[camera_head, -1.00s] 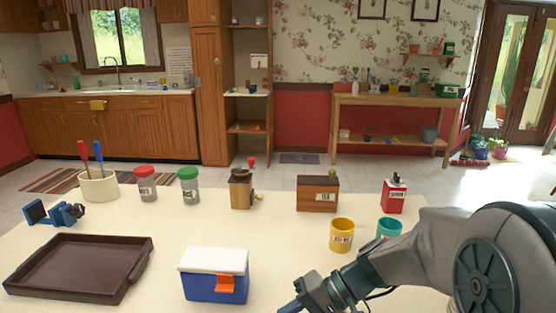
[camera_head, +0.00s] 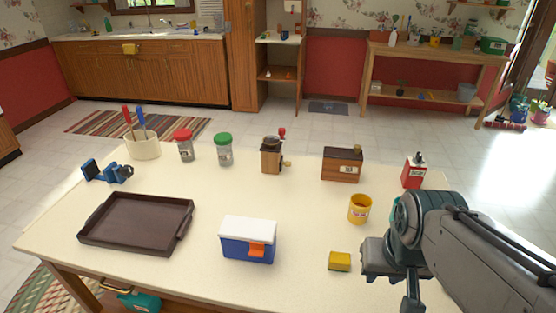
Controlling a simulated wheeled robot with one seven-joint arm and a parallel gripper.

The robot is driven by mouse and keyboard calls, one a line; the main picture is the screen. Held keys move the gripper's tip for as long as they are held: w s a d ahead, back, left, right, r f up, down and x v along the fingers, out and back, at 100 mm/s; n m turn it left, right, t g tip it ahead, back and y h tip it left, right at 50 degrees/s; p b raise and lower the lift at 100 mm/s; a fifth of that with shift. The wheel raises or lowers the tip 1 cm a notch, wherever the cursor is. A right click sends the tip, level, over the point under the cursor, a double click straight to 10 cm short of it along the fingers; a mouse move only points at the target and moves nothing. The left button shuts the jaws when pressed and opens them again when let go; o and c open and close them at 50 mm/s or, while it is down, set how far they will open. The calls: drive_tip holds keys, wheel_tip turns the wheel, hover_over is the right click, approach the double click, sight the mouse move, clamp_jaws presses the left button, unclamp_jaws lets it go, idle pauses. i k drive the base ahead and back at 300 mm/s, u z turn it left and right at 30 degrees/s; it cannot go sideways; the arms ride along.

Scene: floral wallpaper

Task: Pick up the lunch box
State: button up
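The lunch box (camera_head: 248,240) is a small blue box with a white lid and an orange latch on its front. It stands upright near the front middle of the cream table (camera_head: 190,270). My gripper (camera_head: 388,285) is to the right of the lunch box, over the table's front right part, and apart from it. It is seen from behind and its fingers are mostly hidden, so its opening does not show clearly.
A brown tray (camera_head: 137,223) lies left of the lunch box. A yellow block (camera_head: 340,261) lies between the box and my gripper. A yellow mug (camera_head: 359,209), a tea box (camera_head: 342,164), a grinder (camera_head: 271,156) and jars (camera_head: 223,149) stand behind.

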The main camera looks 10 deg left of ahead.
sight(235, 233)
drive_tip(key=z, duration=3.15)
drive_tip(key=k, duration=1.65)
drive_tip(key=u, duration=1.35)
